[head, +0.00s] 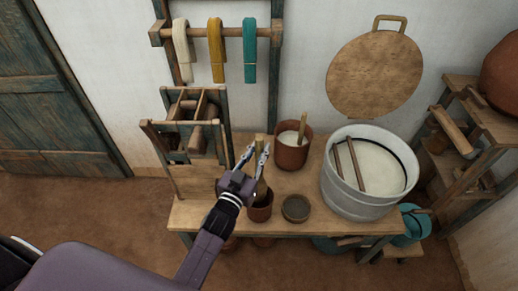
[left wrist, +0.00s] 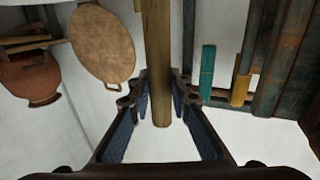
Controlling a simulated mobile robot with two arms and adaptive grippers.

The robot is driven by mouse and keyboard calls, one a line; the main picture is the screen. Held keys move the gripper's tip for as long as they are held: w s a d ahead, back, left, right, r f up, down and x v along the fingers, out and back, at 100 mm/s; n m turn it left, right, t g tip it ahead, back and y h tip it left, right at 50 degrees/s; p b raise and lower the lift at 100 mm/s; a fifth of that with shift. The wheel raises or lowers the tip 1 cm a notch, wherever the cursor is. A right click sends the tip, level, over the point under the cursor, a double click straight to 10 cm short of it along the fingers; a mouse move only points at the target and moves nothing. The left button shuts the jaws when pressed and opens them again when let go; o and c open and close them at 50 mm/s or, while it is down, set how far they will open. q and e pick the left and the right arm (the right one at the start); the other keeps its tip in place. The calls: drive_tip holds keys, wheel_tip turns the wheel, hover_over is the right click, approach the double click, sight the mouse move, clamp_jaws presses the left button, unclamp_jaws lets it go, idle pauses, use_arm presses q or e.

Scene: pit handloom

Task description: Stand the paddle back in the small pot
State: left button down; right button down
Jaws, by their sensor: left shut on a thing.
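The wooden paddle (head: 259,140) stands about upright between the fingers of my left gripper (head: 256,155), which is shut on it. The small brown pot (head: 260,211) is at the table's front, just under the gripper. The paddle's lower part shows at the pot's mouth; the hand and wrist partly cover this spot, and I cannot tell how deep it reaches. My right gripper is not in view.
A larger pot (head: 291,158) with white contents and a stick stands behind. A low round bowl (head: 296,209) is right of the small pot. A big pale tub (head: 346,197) fills the table's right. A wooden frame (head: 160,127) stands at left, and yarn hanks (head: 249,50) hang above.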

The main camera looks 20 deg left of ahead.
use_arm(q)
drive_tip(key=shift+f+b, duration=1.6)
drive_tip(key=shift+f, duration=0.65)
drive_tip(key=shift+f+b, duration=1.95)
drive_tip(key=shift+f, duration=0.55)
drive_tip(key=c, duration=1.7)
unclamp_jaws()
drive_tip(key=shift+s, duration=0.1)
